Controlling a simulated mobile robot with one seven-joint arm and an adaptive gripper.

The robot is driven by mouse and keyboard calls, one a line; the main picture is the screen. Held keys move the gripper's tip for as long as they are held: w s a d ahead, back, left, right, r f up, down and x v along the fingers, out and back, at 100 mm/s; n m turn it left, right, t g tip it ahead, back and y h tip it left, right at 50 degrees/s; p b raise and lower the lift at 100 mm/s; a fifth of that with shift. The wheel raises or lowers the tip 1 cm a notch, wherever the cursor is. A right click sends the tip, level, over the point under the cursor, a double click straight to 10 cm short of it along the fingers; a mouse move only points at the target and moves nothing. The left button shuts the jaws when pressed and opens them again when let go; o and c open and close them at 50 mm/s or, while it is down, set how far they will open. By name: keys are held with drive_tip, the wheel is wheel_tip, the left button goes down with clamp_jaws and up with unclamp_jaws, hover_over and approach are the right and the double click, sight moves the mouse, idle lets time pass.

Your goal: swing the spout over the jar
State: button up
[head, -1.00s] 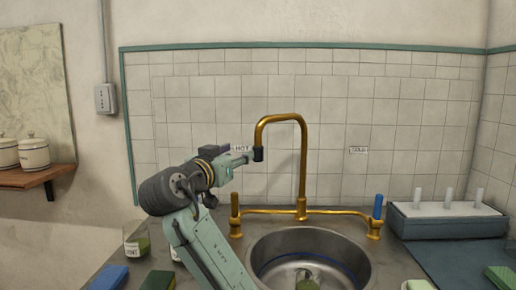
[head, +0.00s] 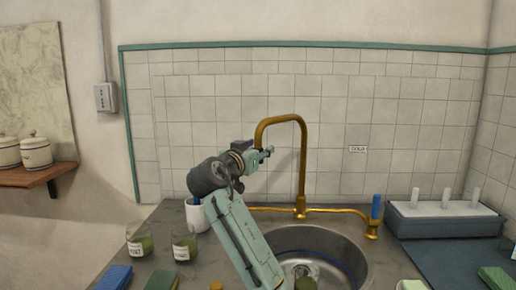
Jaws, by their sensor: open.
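The brass gooseneck spout (head: 303,165) rises from the tap body behind the sink and arches to the left. Its down-turned end is hidden behind my gripper (head: 268,153). My gripper is open, with its fingers at the spout's end; I cannot tell whether they touch it. The spout's end is above and left of this jar in the picture.
The steel sink (head: 345,250) has a blue-handled tap (head: 376,207) at its right. A rack with white pegs (head: 445,220) stands right. My arm hides the left tap.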

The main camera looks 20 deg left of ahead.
clamp_jaws()
idle(0.5)
idle(0.3)
